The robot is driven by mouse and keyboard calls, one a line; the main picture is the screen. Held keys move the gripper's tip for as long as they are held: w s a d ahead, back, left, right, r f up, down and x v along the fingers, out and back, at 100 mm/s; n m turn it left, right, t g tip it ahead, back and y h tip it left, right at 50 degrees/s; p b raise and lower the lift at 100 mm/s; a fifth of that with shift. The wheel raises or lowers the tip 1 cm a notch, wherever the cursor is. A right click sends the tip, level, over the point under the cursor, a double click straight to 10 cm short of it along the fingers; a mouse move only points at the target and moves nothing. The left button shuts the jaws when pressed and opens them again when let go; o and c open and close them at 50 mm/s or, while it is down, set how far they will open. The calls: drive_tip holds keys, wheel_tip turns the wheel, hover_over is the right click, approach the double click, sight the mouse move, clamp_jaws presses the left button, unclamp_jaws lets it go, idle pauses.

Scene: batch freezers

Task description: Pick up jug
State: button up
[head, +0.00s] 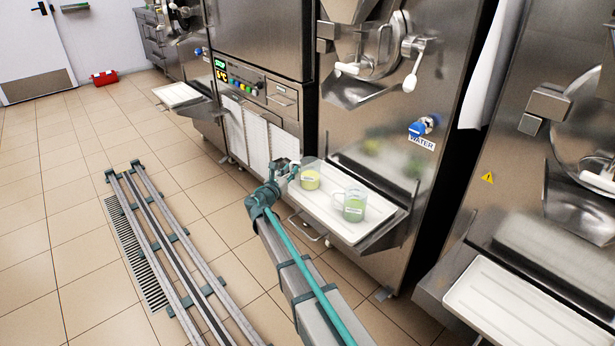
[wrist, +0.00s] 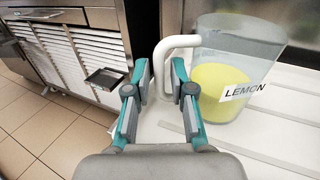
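A clear jug with yellow contents and a LEMON label (wrist: 238,72) stands upright on a white tray (head: 340,228). It also shows in the head view (head: 310,181), just right of my gripper (head: 289,172). In the wrist view my gripper (wrist: 161,82) is open, with a gap between its two fingers. The jug's pale handle (wrist: 180,42) points towards the gripper and lines up with that gap. I cannot tell whether the fingers touch the handle.
The steel freezer (head: 385,150) rises behind the tray, with a spout and a blue WATER tap (head: 420,128) above. A small dark drawer or tray (wrist: 104,78) juts from the cabinet left of the gripper. Another white tray (head: 520,310) is empty at lower right.

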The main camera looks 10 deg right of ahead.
drive_tip(key=shift+w+d, duration=0.4)
drive_tip(key=shift+w, duration=0.15)
clamp_jaws()
drive_tip(key=shift+r, duration=0.15)
wheel_tip(320, 180, up, 18)
drive_tip(key=p, duration=0.2)
idle(1.3)
